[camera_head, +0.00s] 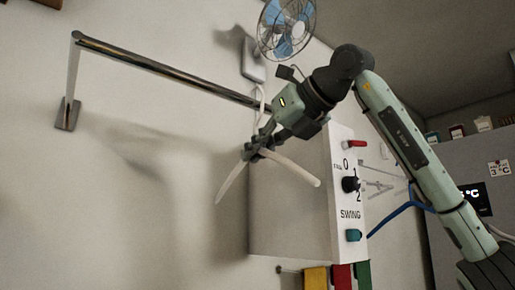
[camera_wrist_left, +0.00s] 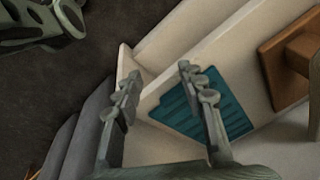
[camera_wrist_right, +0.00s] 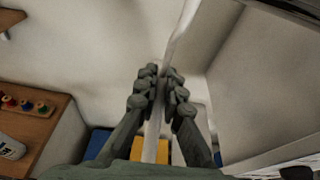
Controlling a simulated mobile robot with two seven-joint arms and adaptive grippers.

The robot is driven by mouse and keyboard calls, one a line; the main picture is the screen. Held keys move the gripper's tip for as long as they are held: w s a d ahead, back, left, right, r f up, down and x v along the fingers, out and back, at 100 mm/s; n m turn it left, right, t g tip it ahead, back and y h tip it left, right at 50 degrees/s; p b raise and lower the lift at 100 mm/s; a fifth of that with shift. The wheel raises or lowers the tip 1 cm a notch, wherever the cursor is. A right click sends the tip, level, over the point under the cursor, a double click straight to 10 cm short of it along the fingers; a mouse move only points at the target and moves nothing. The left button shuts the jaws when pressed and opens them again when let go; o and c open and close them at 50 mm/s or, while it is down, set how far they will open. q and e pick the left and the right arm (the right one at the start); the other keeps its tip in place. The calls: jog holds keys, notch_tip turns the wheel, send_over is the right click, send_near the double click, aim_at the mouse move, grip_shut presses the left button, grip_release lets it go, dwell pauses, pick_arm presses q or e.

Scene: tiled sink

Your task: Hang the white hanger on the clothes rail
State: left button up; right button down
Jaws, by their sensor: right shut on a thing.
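The white hanger (camera_head: 290,168) is held by my right gripper (camera_head: 259,148) in the head view. In the right wrist view the fingers of my right gripper (camera_wrist_right: 160,90) are shut on the white hanger (camera_wrist_right: 182,42). The metal clothes rail (camera_head: 160,68) runs from a wall bracket at the left towards the right, where my right gripper hides its end. The hanger is below the rail's right part. My left gripper (camera_wrist_left: 158,92) is open and empty in the left wrist view.
A white control box (camera_head: 345,190) with knobs and the word SWING stands right of the hanger. A blue-bladed fan (camera_head: 286,25) is on the wall above. The wall under the rail's left part is clear. A teal mat (camera_wrist_left: 215,112) lies below my left gripper.

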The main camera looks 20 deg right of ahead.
pick_arm(q)
jog(key=shift+t, duration=0.3)
jog(key=shift+w+d+r+b, duration=0.15)
jog(key=shift+w+r+b, duration=0.15)
jog(key=shift+r, duration=0.55)
jog(key=shift+w+d+r+b, duration=0.15)
jog(key=shift+w+r, duration=0.3)
jog(key=shift+r, duration=0.35)
jog(key=shift+w+d+r+b, duration=0.15)
jog(key=shift+w+r+b, duration=0.15)
jog(key=shift+r, duration=0.55)
pick_arm(e)
jog(key=shift+f, duration=1.05)
pick_arm(q)
jog(key=shift+w, duration=0.1)
pick_arm(e)
jog(key=c, duration=1.6)
grip_release()
jog(key=v, duration=1.2)
jog(key=shift+s, duration=0.1)
